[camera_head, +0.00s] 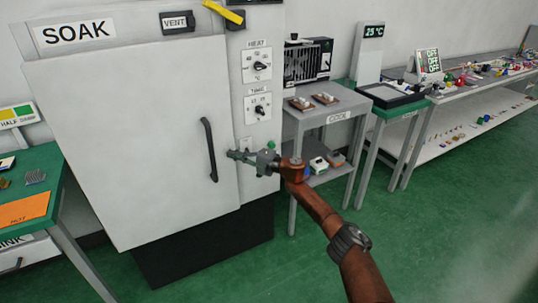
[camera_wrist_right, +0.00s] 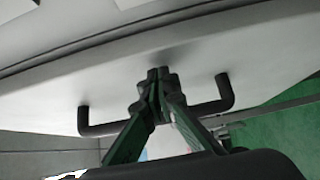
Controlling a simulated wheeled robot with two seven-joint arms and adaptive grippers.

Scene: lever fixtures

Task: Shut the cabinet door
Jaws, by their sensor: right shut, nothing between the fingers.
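The cabinet door (camera_head: 130,140) is a large pale panel under the SOAK label, with a black bar handle (camera_head: 209,150) near its right edge. It stands at or close to the cabinet front; I cannot tell whether a small gap is left. My right gripper (camera_head: 231,154) is shut and empty, with its tips at the door's right edge, just right of the handle. In the right wrist view the shut fingertips (camera_wrist_right: 158,74) point at the door face (camera_wrist_right: 250,60), between the ends of the handle (camera_wrist_right: 103,128). Contact is unclear. My left gripper is not in view.
A control panel (camera_head: 258,85) with HEAT and TIME dials is right of the door. A grey COOL stand (camera_head: 340,105) is beside it, with green and grey tables beyond. A green table (camera_head: 50,165) stands at left. Green floor (camera_head: 440,230) is clear at right.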

